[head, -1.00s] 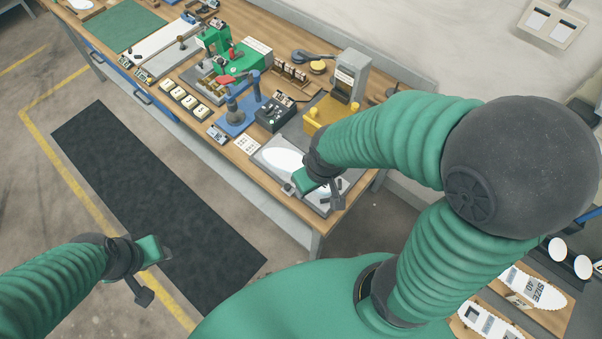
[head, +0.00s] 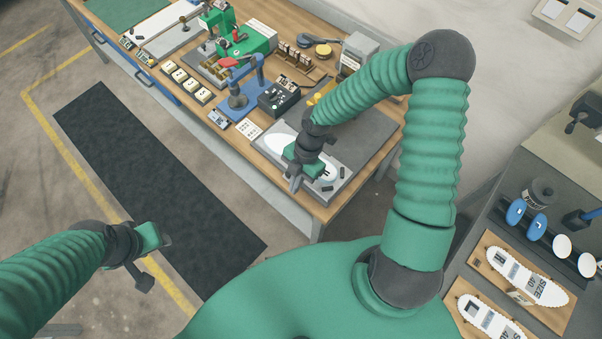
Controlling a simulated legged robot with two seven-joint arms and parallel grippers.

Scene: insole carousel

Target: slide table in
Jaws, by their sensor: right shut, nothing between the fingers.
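The sliding table is a grey plate (head: 346,160) at the near right end of the wooden workbench (head: 370,170), with a white insole shape (head: 281,141) on it. My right gripper (head: 294,181) is low over the near part of this plate, shut and with nothing held. It hides part of the plate and the white shape; I cannot tell if it touches them. My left gripper (head: 155,262) hangs over the floor at lower left, away from the bench; its fingers appear spread apart.
A blue press (head: 240,95), a black control box (head: 278,97) and a green machine (head: 245,38) stand left of and behind the plate. White insoles on wooden boards (head: 535,282) lie at lower right. A dark mat (head: 150,190) covers the floor before the bench.

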